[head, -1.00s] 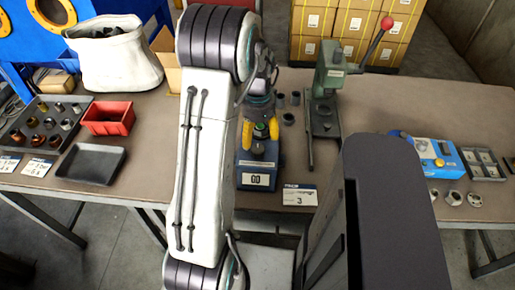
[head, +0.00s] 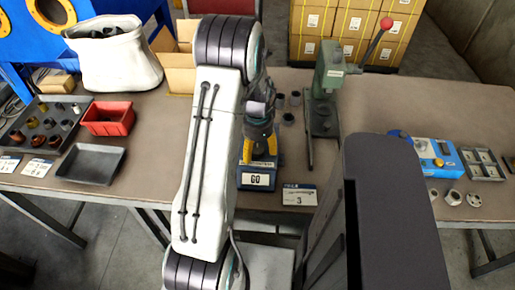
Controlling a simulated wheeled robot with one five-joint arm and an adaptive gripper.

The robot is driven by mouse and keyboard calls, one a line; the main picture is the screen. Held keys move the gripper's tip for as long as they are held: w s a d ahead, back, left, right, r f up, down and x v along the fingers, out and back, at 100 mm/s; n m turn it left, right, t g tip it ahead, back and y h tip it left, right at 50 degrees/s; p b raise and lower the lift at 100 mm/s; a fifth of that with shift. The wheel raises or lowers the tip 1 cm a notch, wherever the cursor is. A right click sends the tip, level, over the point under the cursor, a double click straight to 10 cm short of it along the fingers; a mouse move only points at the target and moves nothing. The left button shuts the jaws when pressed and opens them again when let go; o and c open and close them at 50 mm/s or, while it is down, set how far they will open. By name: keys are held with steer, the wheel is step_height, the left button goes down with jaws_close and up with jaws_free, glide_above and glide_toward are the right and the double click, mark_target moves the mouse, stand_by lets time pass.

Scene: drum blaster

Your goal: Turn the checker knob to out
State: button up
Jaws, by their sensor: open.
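A blue box with a white plate (head: 257,180), which seems to read "GO", stands near the table's front edge, left of the number 3 card. My gripper (head: 261,151), with yellow fingers, is open just above and behind that plate, over the box. My arm and fingers hide most of the box's top, so I cannot make out a knob there or whether the fingers touch one. I cannot tell which box is the checker.
A green press (head: 325,100) with a red-tipped lever stands right of my gripper, with dark cups (head: 288,118) between. A number 3 card (head: 299,196) lies in front. A red bin (head: 107,118), black tray (head: 91,164) and parts tray (head: 45,125) are at left.

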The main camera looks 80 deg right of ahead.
steer(key=shift+c, duration=0.3)
steer(key=c, duration=1.2)
steer(key=shift+o, duration=0.2)
